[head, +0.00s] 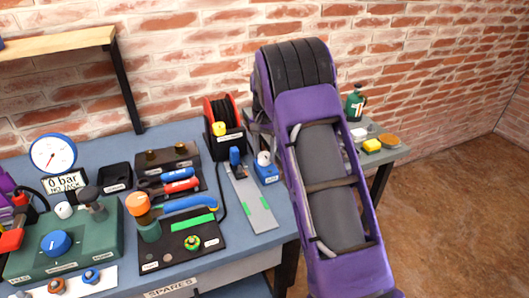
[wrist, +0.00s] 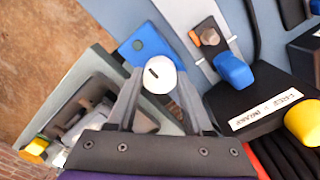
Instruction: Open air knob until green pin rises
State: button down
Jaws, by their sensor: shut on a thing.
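A small blue block with a round white knob (head: 264,158) stands at the right end of the bench, beside my purple arm. In the wrist view the white knob (wrist: 160,74) has a short dark mark on its top and sits by the blue block (wrist: 146,45). My gripper (wrist: 161,80) has its two grey fingers closed on the sides of this knob. In the head view the gripper is hidden or too small to tell. The block's label is too small to read. I cannot make out a green pin on it.
A metal strip (head: 250,200) with a blue lever (wrist: 233,70) lies beside the block. A black reel box (wrist: 262,100) with a yellow knob stands close by. A side table (head: 392,155) holds a sponge and bottle. A gauge (head: 53,154) and green box (head: 105,235) stand left.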

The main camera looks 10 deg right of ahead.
jog(key=shift+r+n, duration=0.1)
jog(key=shift+n, duration=0.3)
jog(key=n+p, duration=0.1)
jog(key=n, duration=0.1)
jog(key=shift+n, duration=0.4)
jog(key=n+p, duration=0.2)
jog(key=n, duration=0.3)
jog(key=shift+n, duration=0.3)
jog(key=n+p, duration=0.1)
jog(key=n, duration=0.3)
jog(key=shift+n+p, duration=0.4)
jog(key=shift+n, duration=1.7)
jog(key=shift+c, duration=1.5)
grip_release()
